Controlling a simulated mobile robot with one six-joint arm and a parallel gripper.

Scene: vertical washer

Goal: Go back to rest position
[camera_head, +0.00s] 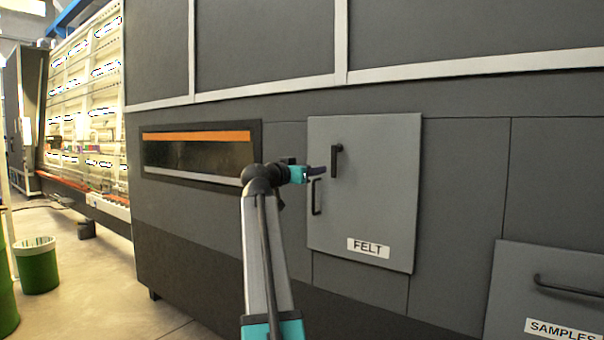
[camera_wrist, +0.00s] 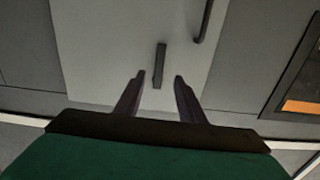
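My arm reaches up in the head view, and my gripper (camera_head: 318,171) is in front of the grey FELT door (camera_head: 385,190). In the wrist view my gripper (camera_wrist: 155,80) has its two dark fingers apart, with a gap between the tips. The short dark upper handle (camera_head: 336,161) of the door shows between and beyond the fingertips in the wrist view (camera_wrist: 159,66). No contact with it is visible. A second dark handle (camera_head: 316,197) sits lower on the door's left side. The FELT door looks closed or nearly so.
The dark machine wall fills most of the head view, with an orange-striped window (camera_head: 200,152) left of the door. A SAMPLES drawer (camera_head: 550,290) with a handle is at lower right. Green bins (camera_head: 37,268) stand on the floor at left. Some floor at lower left is bare.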

